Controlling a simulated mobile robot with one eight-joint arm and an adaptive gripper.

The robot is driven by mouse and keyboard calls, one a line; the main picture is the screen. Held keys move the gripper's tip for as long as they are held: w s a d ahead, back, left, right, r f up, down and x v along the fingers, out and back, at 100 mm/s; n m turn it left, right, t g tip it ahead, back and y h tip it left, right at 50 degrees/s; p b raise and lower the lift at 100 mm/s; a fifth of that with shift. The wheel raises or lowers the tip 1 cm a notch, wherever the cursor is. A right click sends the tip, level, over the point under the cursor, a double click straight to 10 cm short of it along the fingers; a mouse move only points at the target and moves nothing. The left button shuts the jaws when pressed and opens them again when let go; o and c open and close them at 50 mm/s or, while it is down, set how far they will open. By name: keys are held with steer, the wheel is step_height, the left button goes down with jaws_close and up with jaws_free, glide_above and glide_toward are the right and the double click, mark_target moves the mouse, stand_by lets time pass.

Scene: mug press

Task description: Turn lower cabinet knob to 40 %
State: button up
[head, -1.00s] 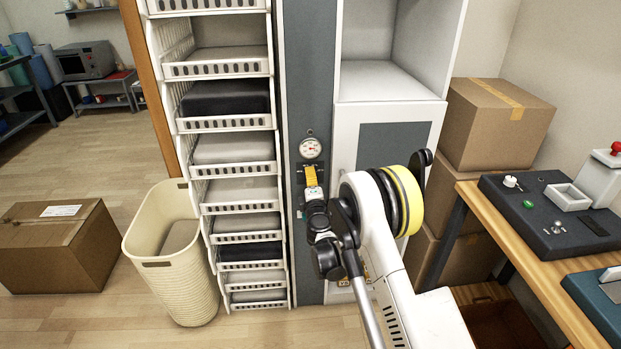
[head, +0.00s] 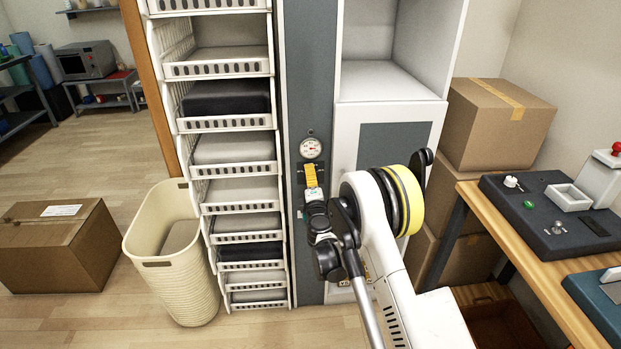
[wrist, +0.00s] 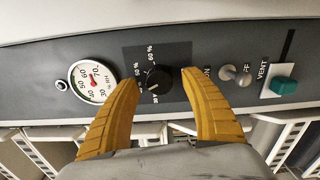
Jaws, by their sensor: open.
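The lower cabinet knob (wrist: 157,79) is a round dark dial with a pale pointer mark. It sits on a black scale plate (wrist: 177,98) with white percent marks, on the grey cabinet panel. I cannot read its exact setting. My gripper (wrist: 161,78) has yellow ribbed fingers, spread open on either side of the knob in the wrist view. The fingertips appear apart from it, and I cannot tell how far they stand off. In the head view my gripper (head: 310,176) is in front of the panel below the gauge and hides the knob.
A round gauge (wrist: 91,82) is left of the knob in the wrist view. A toggle switch (wrist: 236,74) and a green VENT slider (wrist: 284,86) are to the right. In the head view, a rack of white trays (head: 235,168) stands close left, and a workbench (head: 500,225) right.

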steer(key=s, duration=0.7)
steer(key=shift+r, duration=0.1)
steer(key=s+d+r+m+g+h, duration=0.1)
steer(key=s+d+r+m+h, duration=0.1)
steer(key=d+r+m, duration=0.35)
steer(key=s+d+r+m+g+h, duration=0.1)
steer(key=s+d+r+m, duration=0.15)
steer(key=r, duration=0.55)
steer(key=s+d+r+m+g+h, duration=0.1)
steer(key=s+d+r+m+g, duration=0.25)
steer(key=s+d+r, duration=0.35)
steer(key=s+a+f+m+g+y, duration=0.1)
steer(key=s+f+m, duration=0.1)
steer(key=s, duration=0.8)
steer(key=s+a+f+m+g+y, duration=0.1)
steer(key=s+a+f+m+g, duration=0.1)
steer(key=s, duration=0.9)
steer(key=s+a+f+m+g+y, duration=0.1)
steer(key=s+m, duration=0.3)
steer(key=s, duration=0.7)
steer(key=shift+s+a+f+g+y, duration=0.15)
steer(key=shift+f+g+y, duration=0.35)
steer(key=shift+f+g, duration=0.3)
